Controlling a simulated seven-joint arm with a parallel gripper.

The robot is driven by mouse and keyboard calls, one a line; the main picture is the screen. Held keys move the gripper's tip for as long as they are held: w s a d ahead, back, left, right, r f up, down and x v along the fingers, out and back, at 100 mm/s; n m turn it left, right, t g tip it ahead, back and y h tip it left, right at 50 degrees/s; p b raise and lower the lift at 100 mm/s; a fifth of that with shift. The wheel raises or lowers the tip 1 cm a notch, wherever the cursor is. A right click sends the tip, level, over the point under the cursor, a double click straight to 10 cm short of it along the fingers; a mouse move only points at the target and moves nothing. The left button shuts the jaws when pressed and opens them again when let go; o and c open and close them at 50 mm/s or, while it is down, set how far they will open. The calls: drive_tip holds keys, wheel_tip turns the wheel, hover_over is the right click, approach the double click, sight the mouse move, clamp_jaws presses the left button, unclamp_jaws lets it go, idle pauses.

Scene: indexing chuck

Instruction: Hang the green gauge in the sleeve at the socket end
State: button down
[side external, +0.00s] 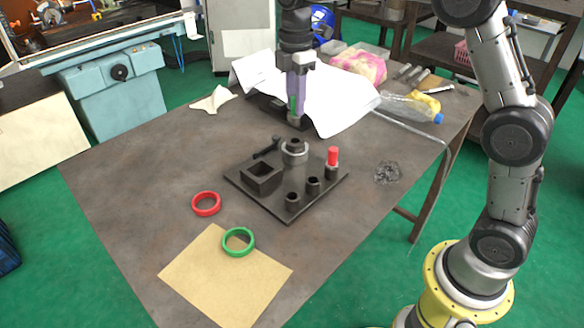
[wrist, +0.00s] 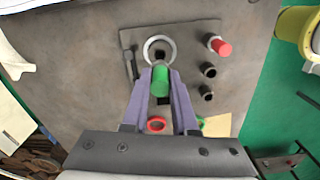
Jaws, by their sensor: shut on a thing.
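The sleeve nearest the socket (side external: 292,201) and the middle sleeve (side external: 313,186) look empty. The far sleeve (side external: 331,172) holds a red gauge (side external: 332,156). The gauge's lower end is hard to make out.
A round chuck with a grey ring (side external: 295,152) stands on the plate beside a dark lever (side external: 267,147). A red ring (side external: 206,204) and a green ring (side external: 238,242) lie in front, the green one on brown paper (side external: 210,275). White paper and a bottle (side external: 412,107) lie behind.

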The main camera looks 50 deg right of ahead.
idle(0.4)
drive_tip(key=shift+f+m, duration=0.2)
drive_tip(key=shift+m, duration=0.2)
drive_tip(key=s+a, duration=1)
drive_tip(key=a, duration=0.2)
drive_tip(key=shift+s+a+n, duration=0.15)
drive_tip(key=shift+s+n, duration=0.2)
drive_tip(key=shift+n, duration=0.05)
drive_tip(key=shift+f, duration=0.1)
drive_tip(key=shift+f, duration=2.6)
drive_tip(key=shift+f, duration=1.55)
